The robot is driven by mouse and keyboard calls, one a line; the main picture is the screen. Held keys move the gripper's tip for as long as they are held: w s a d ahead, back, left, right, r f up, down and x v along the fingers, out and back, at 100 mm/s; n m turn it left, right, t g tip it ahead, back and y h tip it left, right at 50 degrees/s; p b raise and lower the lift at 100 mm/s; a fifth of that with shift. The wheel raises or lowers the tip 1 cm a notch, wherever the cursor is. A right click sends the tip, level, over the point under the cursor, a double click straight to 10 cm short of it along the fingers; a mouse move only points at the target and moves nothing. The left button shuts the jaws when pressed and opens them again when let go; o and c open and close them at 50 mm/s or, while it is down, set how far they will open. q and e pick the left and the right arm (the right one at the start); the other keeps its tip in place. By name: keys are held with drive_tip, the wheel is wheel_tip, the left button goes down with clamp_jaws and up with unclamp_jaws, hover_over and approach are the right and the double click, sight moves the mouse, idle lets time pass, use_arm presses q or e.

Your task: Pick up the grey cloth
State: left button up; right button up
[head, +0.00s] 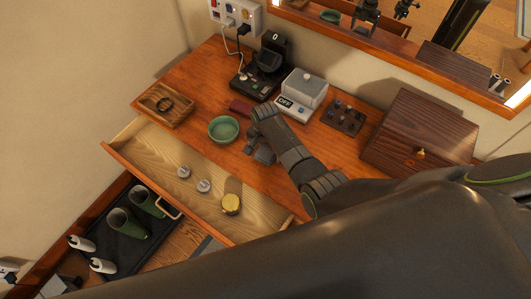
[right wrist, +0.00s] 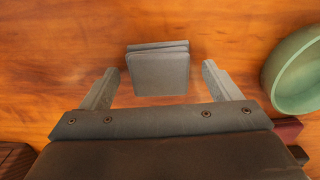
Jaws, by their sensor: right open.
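The grey cloth (right wrist: 157,72) is a small folded stack lying on the wooden tabletop. In the right wrist view it sits ahead of my right gripper (right wrist: 155,88), its near part between the two spread fingers, with a gap on each side. My right gripper is open and points down at the table, holding nothing. My left gripper is not in view.
A green bowl (head: 223,129) stands close to the cloth. A dark red item (head: 240,107), a grey box (head: 303,88), a wooden tray (head: 164,104) and a dark wooden chest (head: 420,132) are on the table. The drawer (head: 150,160) below stands open with several round items inside.

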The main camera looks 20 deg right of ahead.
sight(266, 152)
drive_tip(key=c, duration=1)
drive_tip(key=shift+r, duration=0.15)
drive_tip(key=shift+c, duration=0.2)
wheel_tip(266, 152, up, 10)
drive_tip(key=o, duration=0.3)
drive_tip(key=shift+c, duration=1.1)
